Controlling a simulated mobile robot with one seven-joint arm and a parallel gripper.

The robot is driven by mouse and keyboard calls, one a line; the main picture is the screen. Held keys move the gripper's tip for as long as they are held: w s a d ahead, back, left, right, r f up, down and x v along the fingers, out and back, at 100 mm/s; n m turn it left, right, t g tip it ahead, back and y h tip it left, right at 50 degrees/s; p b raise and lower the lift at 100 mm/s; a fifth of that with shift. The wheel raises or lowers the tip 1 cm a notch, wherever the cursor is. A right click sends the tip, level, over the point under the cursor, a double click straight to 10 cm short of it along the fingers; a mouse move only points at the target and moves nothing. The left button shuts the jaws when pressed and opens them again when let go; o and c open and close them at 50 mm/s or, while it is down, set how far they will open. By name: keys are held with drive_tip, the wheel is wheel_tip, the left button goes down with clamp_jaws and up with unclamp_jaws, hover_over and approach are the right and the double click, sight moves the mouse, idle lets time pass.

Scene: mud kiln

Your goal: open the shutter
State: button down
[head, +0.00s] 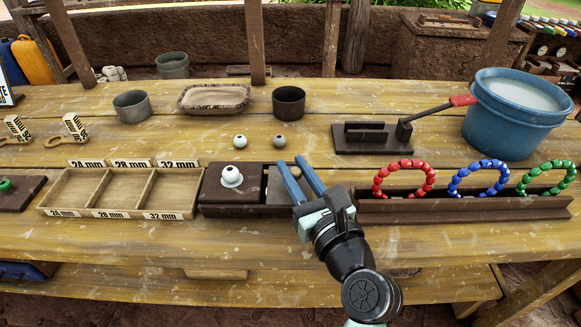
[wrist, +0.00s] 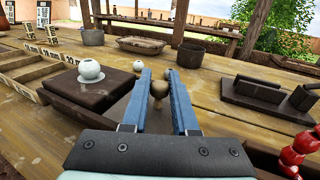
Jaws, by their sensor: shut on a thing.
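A low dark brown box (head: 225,205) stands on the table in the middle of the head view, and its dark top shows in the wrist view (wrist: 82,98). A white ball (head: 232,176) sits on its left part. A paler panel, seemingly the shutter (head: 272,190), shows at the box's right part, partly hidden by my gripper. My gripper (head: 290,162) is over the right end of the box. In the wrist view, its blue fingers (wrist: 158,75) are closed around a small brown knob (wrist: 158,90). How far the shutter is open cannot be told.
A three-part sorting tray (head: 103,195) stands left of the box. A dark rack (head: 460,209) with red, blue and green bead rings is close on the right. Two small balls (head: 240,141) lie behind the box. A dark handled block (head: 372,138) and a blue bucket (head: 512,115) stand farther back right.

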drive_tip(key=d+p, duration=0.1)
drive_tip(key=d, duration=0.5)
drive_tip(key=shift+p, duration=0.4)
drive_tip(key=c, duration=0.7)
unclamp_jaws()
drive_tip(key=shift+a, duration=0.1)
drive_tip(key=shift+s, duration=0.1)
drive_tip(key=p+v, duration=0.1)
drive_tip(key=v, duration=1.2)
drive_tip(key=shift+p, duration=0.4)
